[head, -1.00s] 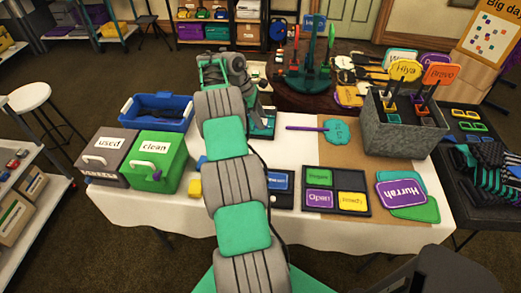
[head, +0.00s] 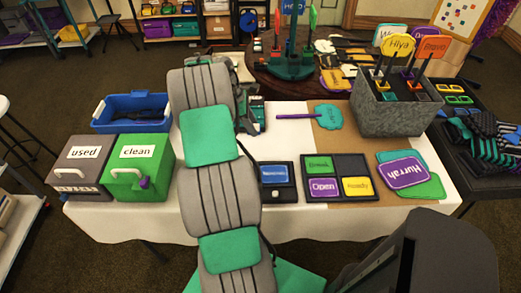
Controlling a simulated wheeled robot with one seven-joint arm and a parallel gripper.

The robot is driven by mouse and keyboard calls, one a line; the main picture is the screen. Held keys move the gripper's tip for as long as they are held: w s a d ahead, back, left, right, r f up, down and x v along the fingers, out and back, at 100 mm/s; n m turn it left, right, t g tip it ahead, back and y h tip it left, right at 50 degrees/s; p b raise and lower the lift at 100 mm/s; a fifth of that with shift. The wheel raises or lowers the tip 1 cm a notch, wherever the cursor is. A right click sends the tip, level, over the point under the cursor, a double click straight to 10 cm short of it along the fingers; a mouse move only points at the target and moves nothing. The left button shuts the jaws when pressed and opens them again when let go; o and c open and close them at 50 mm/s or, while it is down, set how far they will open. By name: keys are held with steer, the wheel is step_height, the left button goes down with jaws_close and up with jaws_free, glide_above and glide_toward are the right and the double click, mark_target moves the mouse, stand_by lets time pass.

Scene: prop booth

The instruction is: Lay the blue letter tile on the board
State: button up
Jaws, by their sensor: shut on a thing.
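The blue lettered tile (head: 274,172) sits in a small black holder (head: 278,194) on the white-covered table, just right of my arm. The black board (head: 350,164) lies to its right. It has a green tile (head: 319,165), a purple tile (head: 323,187) and a yellow tile (head: 356,187); its upper right compartment is bare. My gripper (head: 251,116) is behind my arm's far links, toward the table's back edge and apart from the board. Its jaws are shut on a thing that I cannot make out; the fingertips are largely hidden.
Left stand a grey "used" box (head: 82,166), a green "clean" box (head: 139,167) and a blue tub (head: 130,112). A teal sign (head: 328,117) on a purple stick lies behind the board. A grey sign bin (head: 398,116) and the Hurrah sign (head: 403,173) are right.

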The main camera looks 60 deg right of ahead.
glide_above(264, 152)
steer(key=w, duration=0.1)
steer(key=f, duration=0.5)
steer(key=shift+w+a, duration=0.1)
steer(key=shift+a, duration=0.25)
step_height(264, 152, down, 3)
steer(key=shift+r+p, duration=0.1)
steer(key=shift+p, duration=0.3)
steer(key=shift+f, duration=0.35)
steer(key=o, duration=1.3)
